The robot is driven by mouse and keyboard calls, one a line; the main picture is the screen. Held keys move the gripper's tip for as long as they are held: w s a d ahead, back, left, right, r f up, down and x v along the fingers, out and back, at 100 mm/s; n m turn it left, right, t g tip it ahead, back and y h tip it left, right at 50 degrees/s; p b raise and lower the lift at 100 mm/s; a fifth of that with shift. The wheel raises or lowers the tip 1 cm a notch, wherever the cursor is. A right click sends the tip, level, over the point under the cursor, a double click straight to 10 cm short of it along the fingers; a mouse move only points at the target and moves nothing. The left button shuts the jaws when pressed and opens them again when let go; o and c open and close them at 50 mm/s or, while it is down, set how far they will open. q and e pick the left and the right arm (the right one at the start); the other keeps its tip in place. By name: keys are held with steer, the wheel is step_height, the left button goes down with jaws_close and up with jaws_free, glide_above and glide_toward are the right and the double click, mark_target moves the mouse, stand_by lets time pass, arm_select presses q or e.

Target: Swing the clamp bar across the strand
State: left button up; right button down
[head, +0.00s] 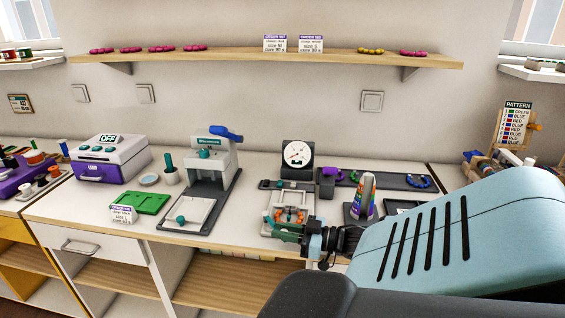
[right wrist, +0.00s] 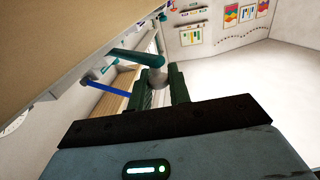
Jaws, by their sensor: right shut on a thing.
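The tester with a round dial (head: 298,155) stands on the bench, with a pale plate in front of it. A strand of orange beads (head: 291,214) lies on that plate. My right gripper (head: 278,230) is at the plate's front edge, close in front of the strand. In the right wrist view its green fingers (right wrist: 160,88) are shut on a grey knob at the end of the teal clamp bar (right wrist: 135,57). The bar's far end and pivot are not clear, and the gripper hides part of the plate in the head view. My left gripper is out of view.
A press with a blue lever (head: 226,132) stands left of the tester. A striped cone (head: 365,195) stands close on the right. A green tray (head: 148,202) and a grey-white box (head: 110,155) are further left. A shelf (head: 260,57) runs above.

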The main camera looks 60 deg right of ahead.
steer(key=shift+s+f, duration=0.1)
steer(key=shift+f, duration=0.05)
steer(key=c, duration=1.4)
jaws_free()
steer(key=p+v, duration=0.1)
steer(key=v, duration=0.6)
steer(key=shift+s, duration=0.35)
steer(key=shift+d, duration=0.1)
